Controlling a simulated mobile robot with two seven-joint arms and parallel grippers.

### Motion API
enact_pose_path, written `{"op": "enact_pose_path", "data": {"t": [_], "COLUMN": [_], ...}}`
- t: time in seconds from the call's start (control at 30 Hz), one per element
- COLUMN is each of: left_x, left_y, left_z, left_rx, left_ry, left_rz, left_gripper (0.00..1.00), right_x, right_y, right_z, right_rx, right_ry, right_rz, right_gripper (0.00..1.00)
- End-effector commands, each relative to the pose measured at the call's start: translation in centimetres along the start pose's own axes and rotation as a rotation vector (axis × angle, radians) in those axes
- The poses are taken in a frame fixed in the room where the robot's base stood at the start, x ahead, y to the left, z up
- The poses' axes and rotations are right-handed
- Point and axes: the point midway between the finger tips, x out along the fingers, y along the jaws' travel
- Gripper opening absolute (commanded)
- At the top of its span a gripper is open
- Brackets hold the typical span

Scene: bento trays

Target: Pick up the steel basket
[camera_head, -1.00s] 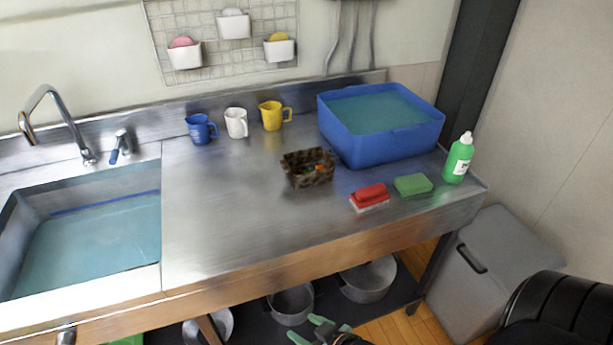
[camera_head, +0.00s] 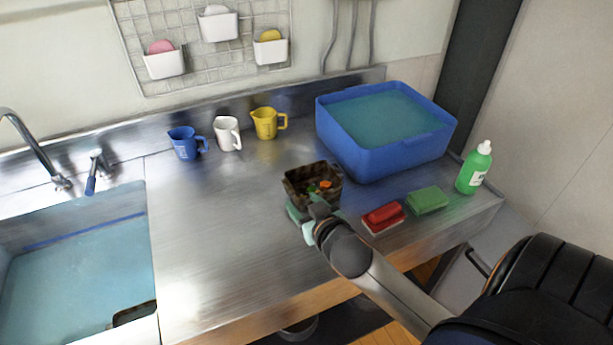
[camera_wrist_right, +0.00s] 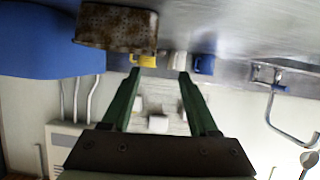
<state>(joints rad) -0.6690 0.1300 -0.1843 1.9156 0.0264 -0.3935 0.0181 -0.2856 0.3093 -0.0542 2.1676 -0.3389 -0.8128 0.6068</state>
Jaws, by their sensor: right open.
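The basket (camera_head: 311,172) is a small, dark brown, speckled box with orange and green bits inside. It stands on the steel counter in front of the blue tub. My right gripper (camera_head: 312,222) is at its near side, with green fingers spread and nothing between them. In the right wrist view, which looks upside down, the basket (camera_wrist_right: 115,27) is at the top, left of the open fingers (camera_wrist_right: 160,75). I cannot tell whether a finger touches it. My left gripper is not in view.
The blue tub (camera_head: 372,157) of water stands behind the basket. Blue (camera_head: 185,143), white (camera_head: 227,133) and yellow (camera_head: 266,122) jugs stand behind. The counter's left part is clear, beside the sink (camera_head: 75,265).

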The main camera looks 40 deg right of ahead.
Motion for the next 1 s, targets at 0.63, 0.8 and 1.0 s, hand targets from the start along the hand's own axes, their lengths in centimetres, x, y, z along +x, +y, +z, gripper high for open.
{"op": "enact_pose_path", "data": {"t": [0.63, 0.8, 1.0], "left_x": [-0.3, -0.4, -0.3], "left_y": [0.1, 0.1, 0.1], "left_z": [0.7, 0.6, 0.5], "left_rx": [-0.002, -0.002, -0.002], "left_ry": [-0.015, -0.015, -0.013], "left_rz": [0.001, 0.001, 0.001], "left_gripper": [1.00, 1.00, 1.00], "right_x": [7.3, 8.9, 11.4], "right_y": [0.0, 0.1, 0.1], "right_z": [0.1, 0.2, 0.4], "right_rx": [-0.001, -0.002, -0.002], "right_ry": [-0.001, -0.001, 0.001], "right_rz": [-0.001, 0.000, -0.001], "right_gripper": [0.60, 0.60, 0.60]}}
